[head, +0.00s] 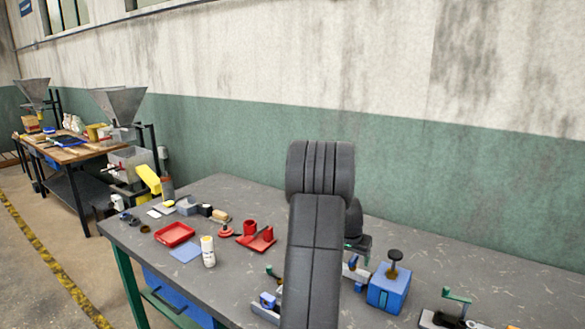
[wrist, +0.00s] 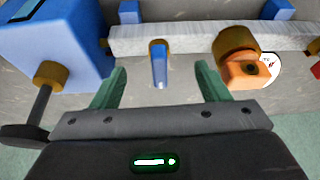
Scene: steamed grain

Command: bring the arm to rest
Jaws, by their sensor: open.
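My gripper (wrist: 158,82) shows in the wrist view with two green fingers spread apart, and nothing is held between them. A small blue pin with a brass top (wrist: 158,62) lies beyond the gap between the fingertips. A blue block (wrist: 55,35) with a brass fitting and dark handle is at the left. An orange block (wrist: 245,72) under a brass cylinder is to the right of the fingers.
A blue box with a dark knob (head: 388,288) stands right of my arm, with a green-handled fixture (head: 455,305) beyond. A red tray (head: 174,234), a white bottle (head: 208,252) and red holders (head: 258,238) are left. A second bench with hoppers (head: 75,150) stands far left.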

